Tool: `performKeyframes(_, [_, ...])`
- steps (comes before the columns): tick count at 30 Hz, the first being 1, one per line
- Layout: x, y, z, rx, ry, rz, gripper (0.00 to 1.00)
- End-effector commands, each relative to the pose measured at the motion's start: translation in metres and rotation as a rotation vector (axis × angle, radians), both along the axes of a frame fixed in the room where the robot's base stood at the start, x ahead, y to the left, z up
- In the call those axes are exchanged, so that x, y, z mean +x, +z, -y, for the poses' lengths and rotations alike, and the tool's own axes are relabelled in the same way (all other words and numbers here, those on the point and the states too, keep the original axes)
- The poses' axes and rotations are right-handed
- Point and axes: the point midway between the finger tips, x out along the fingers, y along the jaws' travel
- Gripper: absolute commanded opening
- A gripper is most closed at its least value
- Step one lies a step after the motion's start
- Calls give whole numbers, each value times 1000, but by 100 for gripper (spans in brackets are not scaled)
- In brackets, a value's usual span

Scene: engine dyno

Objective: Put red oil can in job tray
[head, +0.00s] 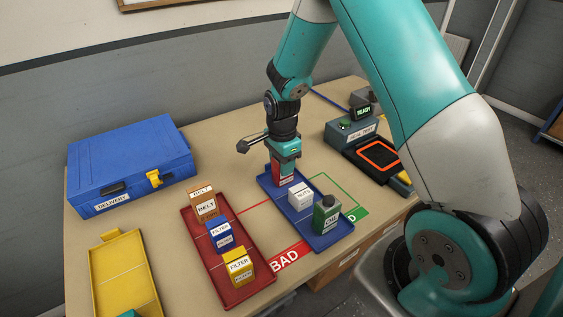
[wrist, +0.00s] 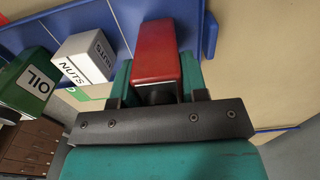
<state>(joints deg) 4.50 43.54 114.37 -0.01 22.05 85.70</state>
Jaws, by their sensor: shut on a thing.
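The red oil can (head: 284,178) is held upright in my gripper (head: 285,157), at the far end of the blue tray (head: 291,219). My gripper is shut on the can's upper part. The can also shows in the wrist view (wrist: 156,52), between the jaws (wrist: 158,92), with the blue tray (wrist: 108,14) behind it. I cannot tell whether the can's base touches the tray floor. No label names any of the trays as the job tray.
The blue tray also holds a white nuts box (head: 301,197) and a green oil can (head: 327,214). The red tray (head: 198,245) holds a belt box and two filter boxes. A yellow tray (head: 128,267), blue delivery case (head: 130,165) and tester (head: 352,133) stand around.

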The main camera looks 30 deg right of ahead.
Motion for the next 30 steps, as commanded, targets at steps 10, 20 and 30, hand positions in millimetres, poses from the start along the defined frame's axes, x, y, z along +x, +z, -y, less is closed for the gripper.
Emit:
performKeyframes(10, [0,-2,0,0,0,0,66])
performKeyframes(20, [0,3,0,0,0,1,66])
performKeyframes(30, [1,67,0,0,0,6,66])
